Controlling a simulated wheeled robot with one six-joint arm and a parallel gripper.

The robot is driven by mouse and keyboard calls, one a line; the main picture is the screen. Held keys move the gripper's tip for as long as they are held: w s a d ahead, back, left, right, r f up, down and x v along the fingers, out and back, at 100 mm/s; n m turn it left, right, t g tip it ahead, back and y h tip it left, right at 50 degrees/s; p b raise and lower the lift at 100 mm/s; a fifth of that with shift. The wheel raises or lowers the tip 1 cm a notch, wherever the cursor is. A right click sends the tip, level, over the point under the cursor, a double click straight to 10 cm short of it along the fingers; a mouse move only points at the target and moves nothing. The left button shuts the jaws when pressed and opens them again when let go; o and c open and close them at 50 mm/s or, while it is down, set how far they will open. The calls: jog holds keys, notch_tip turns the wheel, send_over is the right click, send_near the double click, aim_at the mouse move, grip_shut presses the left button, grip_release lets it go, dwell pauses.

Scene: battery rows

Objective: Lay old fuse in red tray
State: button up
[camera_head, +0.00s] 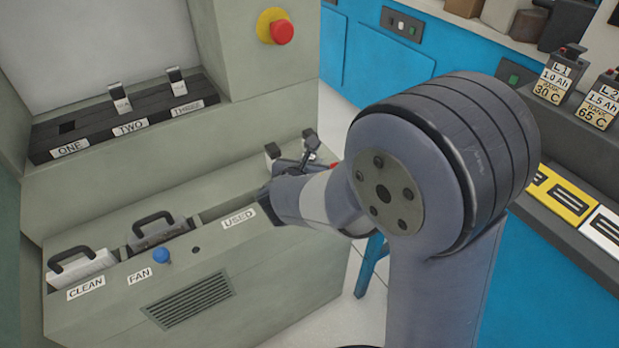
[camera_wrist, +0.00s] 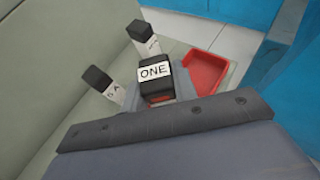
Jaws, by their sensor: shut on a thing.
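My gripper (camera_wrist: 159,102) is shut on a dark block labelled ONE (camera_wrist: 154,74), which looks like the old fuse. The red tray (camera_wrist: 206,70) is just right of and beyond it in the wrist view. The block appears close to the tray's left side; I cannot tell its height or whether they touch. In the head view my gripper (camera_head: 309,158) is over the right end of the grey ledge, mostly hidden by my arm. Only a bit of red tray (camera_head: 333,165) shows there.
Two black-topped fuses (camera_wrist: 98,78) (camera_wrist: 137,31) stand beside the block. In the head view, the ONE position (camera_head: 67,127) is an open slot; fuses stand in TWO (camera_head: 121,100) and THREE (camera_head: 177,82). Blue cabinets (camera_head: 376,50) stand behind.

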jog(key=shift+f+b, duration=0.4)
jog(key=shift+f, duration=1.2)
jog(key=shift+f, duration=0.2)
jog(key=o, duration=1)
jog(key=shift+r, duration=0.25)
jog(key=p+v, duration=0.2)
jog(key=v, duration=1)
